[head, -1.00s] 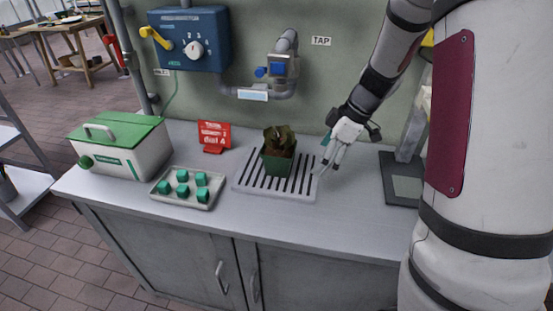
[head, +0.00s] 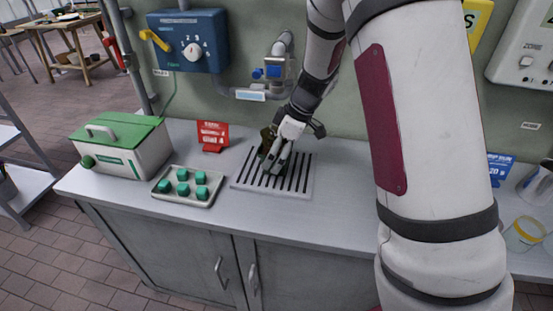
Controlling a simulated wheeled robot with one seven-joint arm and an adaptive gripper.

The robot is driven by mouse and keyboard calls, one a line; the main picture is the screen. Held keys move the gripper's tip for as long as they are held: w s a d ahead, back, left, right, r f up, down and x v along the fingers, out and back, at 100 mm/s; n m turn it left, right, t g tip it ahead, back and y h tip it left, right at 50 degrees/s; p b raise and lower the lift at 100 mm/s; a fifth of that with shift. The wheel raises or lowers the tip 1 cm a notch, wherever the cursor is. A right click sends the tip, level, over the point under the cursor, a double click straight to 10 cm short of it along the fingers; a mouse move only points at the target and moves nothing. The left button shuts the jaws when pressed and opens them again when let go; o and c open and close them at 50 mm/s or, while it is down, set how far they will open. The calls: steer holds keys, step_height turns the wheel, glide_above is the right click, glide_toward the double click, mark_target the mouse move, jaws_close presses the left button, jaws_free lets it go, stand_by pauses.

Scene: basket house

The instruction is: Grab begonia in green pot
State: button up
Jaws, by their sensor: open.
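The begonia (head: 265,139) is mostly hidden behind my gripper; only some brown-green leaves show at its left. Its green pot is covered by my gripper, so I cannot tell whether it is upright or touched. The pot's place is on the slatted drain grate (head: 303,182) on the grey counter. My gripper (head: 271,166) is open and points down at the begonia, in front of it in the head view. Whether the fingers are around the pot or just beside it cannot be told.
A tray (head: 160,198) with several green cubes lies left of the grate. A red sign (head: 212,137) stands behind the tray. A green-lidded box (head: 122,150) is at the counter's left end. A tap (head: 274,68) and blue dial panel (head: 188,40) are on the wall.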

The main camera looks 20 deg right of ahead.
steer(key=shift+c, duration=0.5)
steer(key=c, duration=1.4)
